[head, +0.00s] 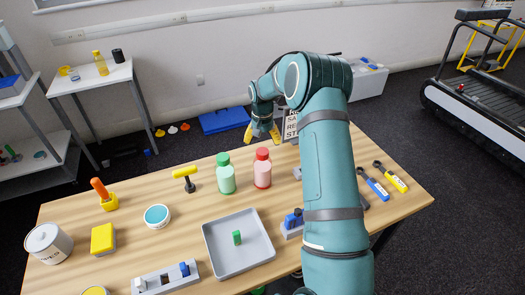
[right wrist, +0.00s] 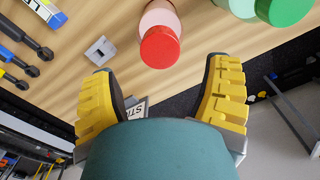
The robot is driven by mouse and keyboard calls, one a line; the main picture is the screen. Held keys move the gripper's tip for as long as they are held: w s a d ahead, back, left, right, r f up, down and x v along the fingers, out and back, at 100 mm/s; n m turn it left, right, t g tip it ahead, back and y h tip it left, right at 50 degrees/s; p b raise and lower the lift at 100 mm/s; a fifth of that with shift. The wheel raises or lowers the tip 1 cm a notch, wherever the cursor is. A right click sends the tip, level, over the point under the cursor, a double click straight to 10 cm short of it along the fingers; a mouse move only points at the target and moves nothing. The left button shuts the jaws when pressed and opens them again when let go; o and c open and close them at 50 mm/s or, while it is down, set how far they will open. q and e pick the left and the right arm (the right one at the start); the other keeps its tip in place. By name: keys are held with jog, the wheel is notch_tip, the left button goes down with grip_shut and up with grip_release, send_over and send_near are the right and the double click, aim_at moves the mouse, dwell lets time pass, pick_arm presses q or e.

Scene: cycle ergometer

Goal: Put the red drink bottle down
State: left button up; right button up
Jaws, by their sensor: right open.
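The red drink bottle (head: 262,169) is pink with a red cap and stands upright on the wooden table, just right of a green bottle (head: 225,174). In the right wrist view its red cap (right wrist: 160,48) shows ahead of my fingers. My right gripper (head: 262,133) is beyond the bottle, near the table's far edge. Its yellow fingers are spread wide with nothing between them, and they are apart from the bottle. My left gripper is not in view.
A grey tray (head: 239,246) holding a small green block lies in front of the bottles. A yellow hammer-like tool (head: 186,177) stands left of them. Wrenches (head: 390,176) lie at the right. A sign (head: 290,126) is behind my right gripper.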

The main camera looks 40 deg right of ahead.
notch_tip(320, 180, up, 5)
jog(key=shift+r, duration=0.2)
jog(key=shift+f, duration=0.1)
dwell(0.5)
